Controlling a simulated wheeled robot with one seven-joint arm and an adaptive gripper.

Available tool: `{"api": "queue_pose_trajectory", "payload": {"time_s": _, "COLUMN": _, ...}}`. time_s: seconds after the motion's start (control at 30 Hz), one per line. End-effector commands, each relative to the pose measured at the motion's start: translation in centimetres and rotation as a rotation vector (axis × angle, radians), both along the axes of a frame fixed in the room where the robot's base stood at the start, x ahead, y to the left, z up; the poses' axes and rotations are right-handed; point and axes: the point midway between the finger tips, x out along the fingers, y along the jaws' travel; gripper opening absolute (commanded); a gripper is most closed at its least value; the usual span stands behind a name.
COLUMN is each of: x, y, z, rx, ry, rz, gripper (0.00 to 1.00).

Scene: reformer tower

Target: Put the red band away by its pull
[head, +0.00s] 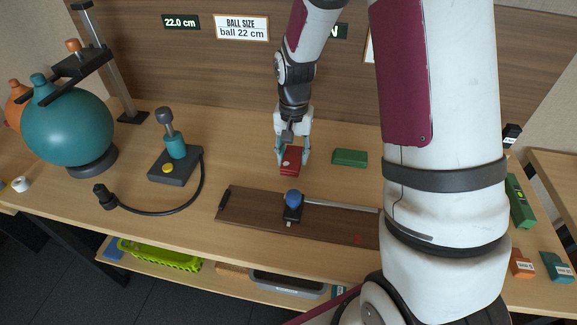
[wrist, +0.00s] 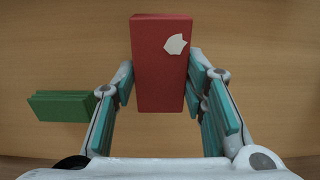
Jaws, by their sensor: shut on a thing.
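A red block-like piece (head: 291,169), which I take for the red band, is between the fingers of my gripper (head: 293,150). In the wrist view the red band (wrist: 150,62) is a plain oblong with a small whitish patch near its upper right. The teal pads of my gripper (wrist: 160,78) close on its left and right sides. I see no separate pull. I cannot tell whether the red band touches the table or hangs just above it.
A green block (head: 350,157) lies right of the red band. In front is a dark board (head: 255,214) with a blue knob (head: 293,197) and metal rod. A pump (head: 175,150) with hose and a teal ball (head: 68,130) stand left. A shelf below holds a lime tray (head: 160,256) and grey tray (head: 288,284).

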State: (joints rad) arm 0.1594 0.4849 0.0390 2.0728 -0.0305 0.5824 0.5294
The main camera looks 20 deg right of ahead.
Motion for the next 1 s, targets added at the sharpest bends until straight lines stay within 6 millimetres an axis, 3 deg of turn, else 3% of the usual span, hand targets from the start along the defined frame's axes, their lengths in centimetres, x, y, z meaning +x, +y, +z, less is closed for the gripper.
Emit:
{"api": "queue_pose_trajectory", "payload": {"time_s": 0.4, "x": 0.0, "y": 0.0, "z": -4.3, "rx": 0.001, "ry": 0.002, "rz": 0.0, "gripper": 0.09}}
{"api": "queue_pose_trajectory", "payload": {"time_s": 0.77, "x": 0.0, "y": 0.0, "z": -4.6, "rx": 0.0, "ry": 0.0, "rz": 0.001, "gripper": 0.09}}
{"api": "queue_pose_trajectory", "payload": {"time_s": 0.8, "x": 0.0, "y": 0.0, "z": -4.7, "rx": 0.001, "ry": 0.001, "rz": 0.001, "gripper": 0.41}}
{"api": "queue_pose_trajectory", "payload": {"time_s": 0.9, "x": 0.0, "y": 0.0, "z": -4.6, "rx": 0.0, "ry": 0.0, "rz": 0.001, "gripper": 0.59}}
{"api": "queue_pose_trajectory", "payload": {"time_s": 1.0, "x": 0.0, "y": 0.0, "z": -4.6, "rx": 0.001, "ry": -0.001, "rz": 0.001, "gripper": 0.59}}
